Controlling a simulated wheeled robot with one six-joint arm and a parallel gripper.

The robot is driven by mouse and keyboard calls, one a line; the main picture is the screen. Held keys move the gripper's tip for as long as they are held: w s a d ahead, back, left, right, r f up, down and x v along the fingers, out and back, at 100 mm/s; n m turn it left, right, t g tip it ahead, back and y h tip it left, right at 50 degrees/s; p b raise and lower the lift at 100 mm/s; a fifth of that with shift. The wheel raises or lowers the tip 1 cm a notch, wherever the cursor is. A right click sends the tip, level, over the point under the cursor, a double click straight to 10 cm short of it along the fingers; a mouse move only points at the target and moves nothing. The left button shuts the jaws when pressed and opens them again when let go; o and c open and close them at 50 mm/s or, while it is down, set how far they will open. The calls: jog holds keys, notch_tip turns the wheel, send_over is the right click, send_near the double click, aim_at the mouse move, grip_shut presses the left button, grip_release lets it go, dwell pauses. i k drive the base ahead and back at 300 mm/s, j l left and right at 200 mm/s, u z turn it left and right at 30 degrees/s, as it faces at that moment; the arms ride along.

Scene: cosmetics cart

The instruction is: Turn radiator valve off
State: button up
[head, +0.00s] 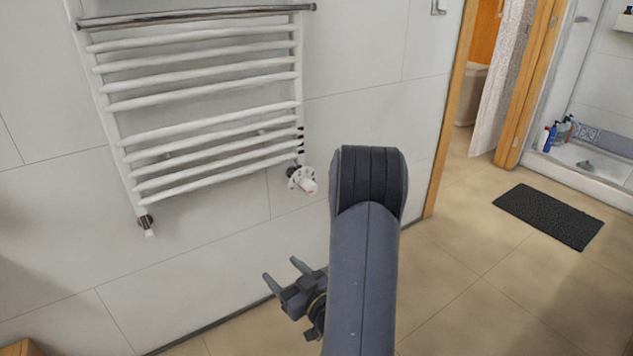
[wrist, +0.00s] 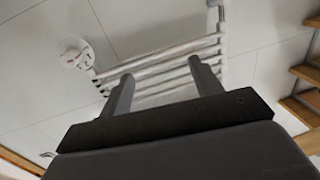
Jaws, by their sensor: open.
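The white radiator valve (head: 303,180) sits at the lower right corner of the white towel radiator (head: 200,92) on the tiled wall. The valve also shows in the wrist view (wrist: 73,53) at the upper left, as a round white knob with a small red mark. My gripper (head: 281,268) is open and empty. It is lower in the head view than the valve and apart from it. In the wrist view my gripper's two fingers (wrist: 160,70) stand apart in front of the radiator bars, with the valve to their left.
A second, smaller valve (head: 146,222) is at the radiator's lower left. A wooden door frame (head: 450,110) stands right of the wall. A dark mat (head: 548,215) lies on the tiled floor near a shower tray (head: 580,165). Wooden shelves (wrist: 302,95) are at the right in the wrist view.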

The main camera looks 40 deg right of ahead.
aim_at(310, 188)
jog(key=i+l+z, duration=0.15)
jog(key=i+l, duration=0.15)
jog(key=l, duration=0.15)
jog(key=i+l+z, duration=0.1)
jog(key=i+l, duration=0.2)
jog(key=l, duration=0.15)
